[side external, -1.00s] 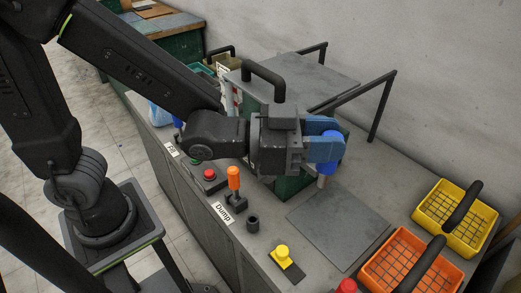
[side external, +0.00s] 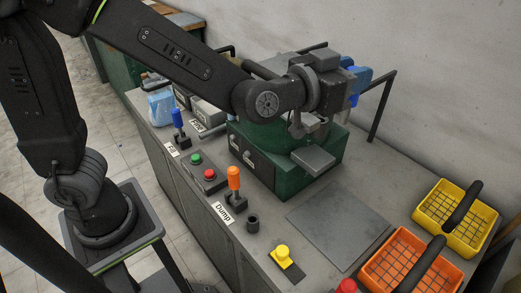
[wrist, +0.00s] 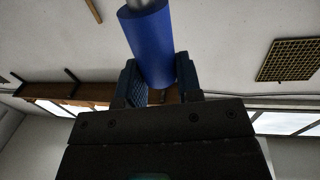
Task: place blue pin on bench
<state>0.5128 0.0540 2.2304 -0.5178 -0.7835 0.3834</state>
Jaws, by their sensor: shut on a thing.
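My gripper (side external: 357,84) is at the upper right of the side view, above the back of the bench beyond the green machine. Its blue fingers are shut on the blue pin (wrist: 153,45), a blue cylinder with a grey metal end. In the wrist view the pin lies between both jaws and its metal end points away from my gripper. In the side view only a small part of the pin (side external: 354,100) shows, mostly hidden by my wrist. The grey bench (side external: 385,178) runs below, and the pin is clear of its top.
The green machine (side external: 262,165) stands under my arm. A flat grey plate (side external: 338,225), yellow basket (side external: 455,235) and orange basket (side external: 400,285) are at the right. An orange lever (side external: 234,180), blue lever (side external: 177,120) and buttons line the front edge. A black rail (side external: 382,105) rises behind.

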